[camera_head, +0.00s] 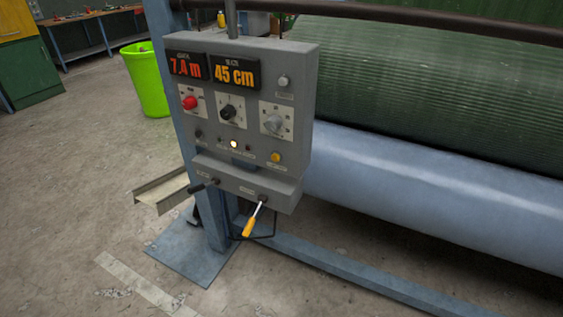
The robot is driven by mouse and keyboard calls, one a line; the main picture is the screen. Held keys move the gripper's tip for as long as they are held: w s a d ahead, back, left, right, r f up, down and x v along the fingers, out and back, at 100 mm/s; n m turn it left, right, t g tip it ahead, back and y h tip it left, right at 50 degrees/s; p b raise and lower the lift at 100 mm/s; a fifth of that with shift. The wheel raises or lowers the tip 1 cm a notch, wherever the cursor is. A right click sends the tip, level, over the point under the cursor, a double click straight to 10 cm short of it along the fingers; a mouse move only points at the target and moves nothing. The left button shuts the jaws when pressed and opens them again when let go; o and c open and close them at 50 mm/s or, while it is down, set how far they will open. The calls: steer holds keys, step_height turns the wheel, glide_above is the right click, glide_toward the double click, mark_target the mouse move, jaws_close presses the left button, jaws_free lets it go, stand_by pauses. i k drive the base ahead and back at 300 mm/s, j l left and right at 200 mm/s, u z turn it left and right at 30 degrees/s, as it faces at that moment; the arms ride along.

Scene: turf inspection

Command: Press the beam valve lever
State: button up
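A grey control box (297,100) stands on a blue post left of the big roll. Two levers stick out from its lower ledge (240,178). One lever with a yellow-orange handle (248,228) slants down and left from the right side of the ledge. The other lever, with a black handle (203,187), points left from the left side. Small labels sit above both levers, too small to read, so I cannot tell which is the beam valve lever. My gripper is not in view.
A dark green roll (420,90) and a pale blue roller (440,190) fill the right. A blue floor beam (340,268) runs below. A metal channel (160,190) juts left of the post. A green bin (147,85) stands behind. Concrete floor at front left is clear.

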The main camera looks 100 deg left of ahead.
mark_target(191, 191)
steer(key=u, duration=2.95)
steer(key=l+u, duration=0.15)
steer(key=l, duration=0.2)
